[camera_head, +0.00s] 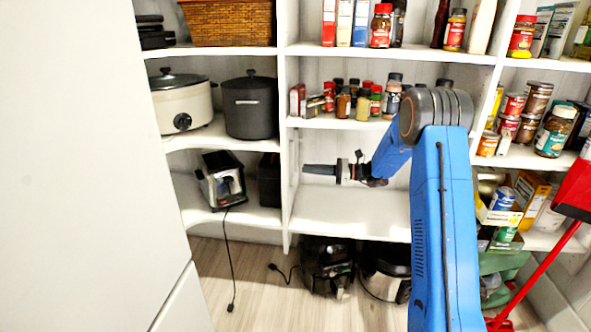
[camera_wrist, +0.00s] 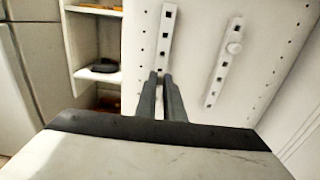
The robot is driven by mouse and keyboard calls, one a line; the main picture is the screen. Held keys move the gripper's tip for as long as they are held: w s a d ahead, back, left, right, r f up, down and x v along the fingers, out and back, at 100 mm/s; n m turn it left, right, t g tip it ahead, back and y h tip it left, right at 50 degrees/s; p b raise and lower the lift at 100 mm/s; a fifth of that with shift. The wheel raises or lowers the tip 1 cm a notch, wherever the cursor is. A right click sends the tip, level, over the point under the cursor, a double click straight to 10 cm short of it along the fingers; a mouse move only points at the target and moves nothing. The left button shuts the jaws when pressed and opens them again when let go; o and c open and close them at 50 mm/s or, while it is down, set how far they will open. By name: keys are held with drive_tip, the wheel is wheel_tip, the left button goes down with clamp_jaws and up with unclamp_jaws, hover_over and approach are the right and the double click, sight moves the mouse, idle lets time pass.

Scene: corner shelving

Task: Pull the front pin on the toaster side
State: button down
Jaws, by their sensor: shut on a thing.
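The toaster (camera_head: 222,182) stands on the lower left shelf, left of the white upright divider (camera_head: 288,150). My gripper (camera_head: 305,169) reaches in from the right, on the other side of the divider, with its tips at or very near the panel. In the wrist view its two dark fingers (camera_wrist: 160,76) are close together at the lower end of a white strip with dark square holes (camera_wrist: 167,32). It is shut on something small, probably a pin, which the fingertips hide. A second strip (camera_wrist: 222,72) to the right carries a round pale knob (camera_wrist: 234,48).
The shelf board (camera_head: 345,212) under my gripper is bare. Spice jars (camera_head: 363,104) stand on the shelf above. A slow cooker (camera_head: 180,102) and a dark pot (camera_head: 250,105) stand above the toaster. Appliances (camera_head: 328,265) are on the floor below.

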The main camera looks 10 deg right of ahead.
drive_tip(key=shift+v, duration=1.6)
